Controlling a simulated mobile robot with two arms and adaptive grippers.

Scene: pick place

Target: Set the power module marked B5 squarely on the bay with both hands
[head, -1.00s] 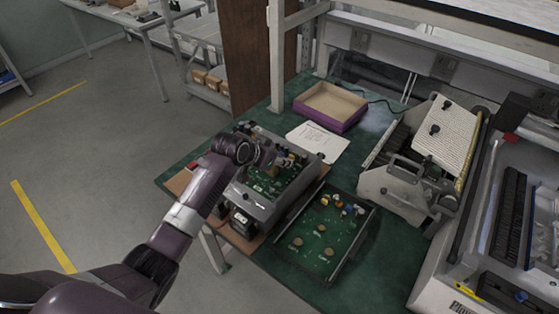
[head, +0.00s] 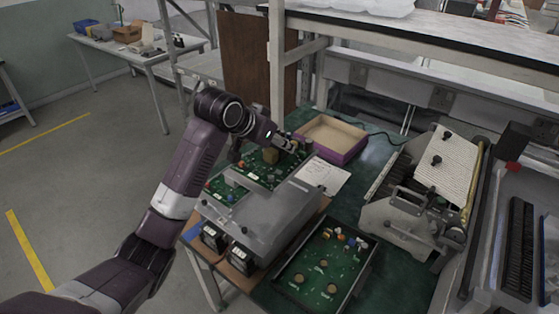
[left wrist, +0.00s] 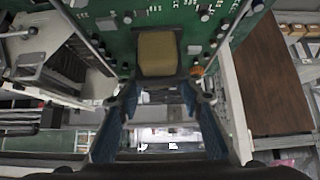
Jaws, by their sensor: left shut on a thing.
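My left gripper (head: 272,147) comes in from the left over the far end of a grey metal unit (head: 268,208) on the bench. In the left wrist view, its two blue fingers (left wrist: 157,98) stand apart at a tan block (left wrist: 157,54) on a green circuit board (left wrist: 110,35), shut on that block. The block also shows in the head view (head: 270,155). The unit has a sloping grey cover, green boards at its far left and black connectors (head: 214,238) at its near end. No B5 mark is readable, and I cannot tell module from bay. My right gripper is not in view.
A black-edged tray with a green board (head: 322,268) lies at the right. Beyond are a paper sheet (head: 322,176) and an open purple box (head: 332,138). A grey machine (head: 425,190) stands farther right. A shelf post (head: 277,70) rises close behind my gripper.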

